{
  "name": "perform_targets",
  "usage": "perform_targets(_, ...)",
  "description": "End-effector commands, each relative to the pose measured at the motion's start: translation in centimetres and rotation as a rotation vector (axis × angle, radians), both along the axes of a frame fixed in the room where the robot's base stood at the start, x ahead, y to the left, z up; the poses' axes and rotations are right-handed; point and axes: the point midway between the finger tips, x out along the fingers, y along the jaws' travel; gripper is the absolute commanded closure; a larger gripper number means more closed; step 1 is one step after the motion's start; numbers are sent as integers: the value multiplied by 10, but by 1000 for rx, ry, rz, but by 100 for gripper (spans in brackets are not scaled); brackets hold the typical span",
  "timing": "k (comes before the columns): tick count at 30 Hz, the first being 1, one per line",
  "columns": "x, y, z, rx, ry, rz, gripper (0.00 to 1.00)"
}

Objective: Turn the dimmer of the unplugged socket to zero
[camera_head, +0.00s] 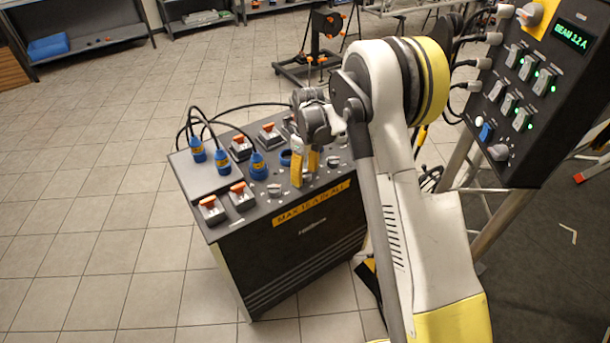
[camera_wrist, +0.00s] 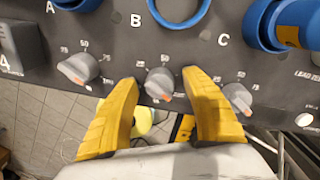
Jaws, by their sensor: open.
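Sockets A, B and C lie in a row on the dark panel in the wrist view. Socket B (camera_wrist: 178,14) is an empty blue ring, also visible in the head view (camera_head: 286,158). Blue plugs show at A (camera_wrist: 75,4) and C (camera_wrist: 285,22). A grey dimmer knob (camera_wrist: 158,82) sits below B, its orange mark at the lower right, away from the 50 label. My gripper (camera_wrist: 159,78) is open, its yellow fingertips on either side of this knob; contact cannot be told. In the head view my gripper (camera_head: 305,180) is over the panel's front part.
Neighbouring dimmer knobs (camera_wrist: 78,68) and (camera_wrist: 238,98) sit close outside my fingers. The distribution box (camera_head: 285,265) carries cabled blue plugs (camera_head: 222,161) and orange-topped switches (camera_head: 214,209). A control panel (camera_head: 515,95) reading BEAM stands at right. Floor at left is clear.

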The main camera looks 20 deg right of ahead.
Motion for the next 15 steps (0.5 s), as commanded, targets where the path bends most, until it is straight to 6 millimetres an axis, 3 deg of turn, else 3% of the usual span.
perform_targets(4,0,0,0,0,0,0,44)
perform_targets(9,0,0,1,0,0,0,94)
perform_targets(10,0,0,1,0,0,0,98)
perform_targets(15,0,0,1,0,0,4,98)
